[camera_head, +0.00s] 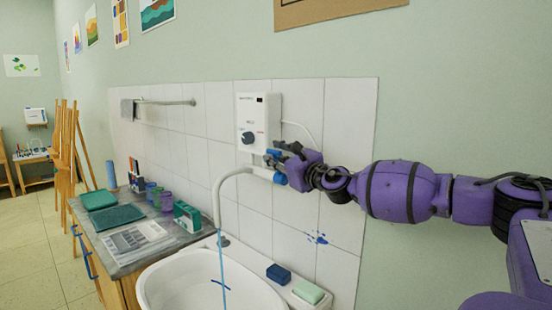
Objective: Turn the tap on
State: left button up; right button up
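The tap has a white curved spout (229,177) that runs left from the wall and bends down over the white basin (160,283). A blue tap part (280,179) sits at the spout's wall end. A thin blue stream of water (223,270) falls from the spout into the basin. My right gripper (279,156) is at the blue part, just above it and seemingly against it. Its fingers point left and overlap one another, so I cannot tell how far they are open. My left gripper is not in view.
A white wall heater (252,118) with a dark knob hangs just above my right gripper. Blue soap (278,273) and green soap (308,292) lie on the basin's right rim. A counter (112,262) with paint jars (166,200) and cloths stands left. Easels (68,150) stand farther left.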

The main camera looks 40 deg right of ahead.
jog(key=shift+a, duration=0.1)
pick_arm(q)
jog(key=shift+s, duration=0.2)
pick_arm(e)
jog(key=s+a, duration=0.1)
jog(key=s, duration=1.1)
jog(key=shift+f, duration=0.4)
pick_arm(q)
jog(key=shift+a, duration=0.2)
pick_arm(e)
jog(key=shift+a, duration=0.15)
